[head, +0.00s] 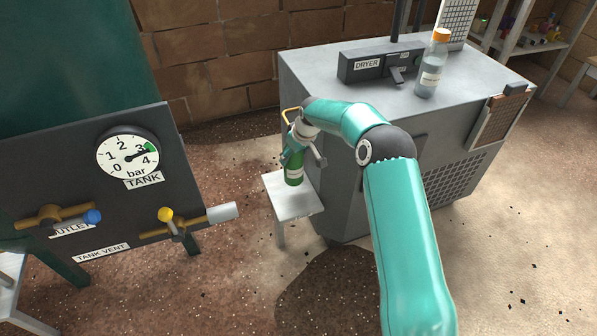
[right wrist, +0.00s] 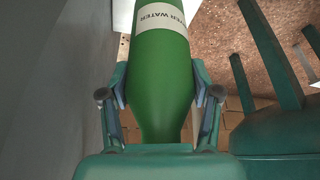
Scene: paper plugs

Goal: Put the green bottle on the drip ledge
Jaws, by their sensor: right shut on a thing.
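The green bottle (head: 294,172) is upright at the small pale ledge (head: 296,203) on the left side of the grey dryer cabinet. My right gripper (head: 299,148) is shut on the bottle's upper part. In the right wrist view the green bottle (right wrist: 162,85) sits between both fingers of the right gripper (right wrist: 160,95), its white label partly readable as "WATER". The bottle's base appears at the ledge top; I cannot tell whether it touches. My left gripper is not in view.
The dryer cabinet (head: 350,205) stands right beside the ledge, with a clear bottle with an orange cap (head: 434,65) on top. At left is a dark panel with a gauge (head: 128,153) and a vent valve (head: 190,222) sticking out towards the ledge. A dark wet patch (head: 335,290) lies on the floor.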

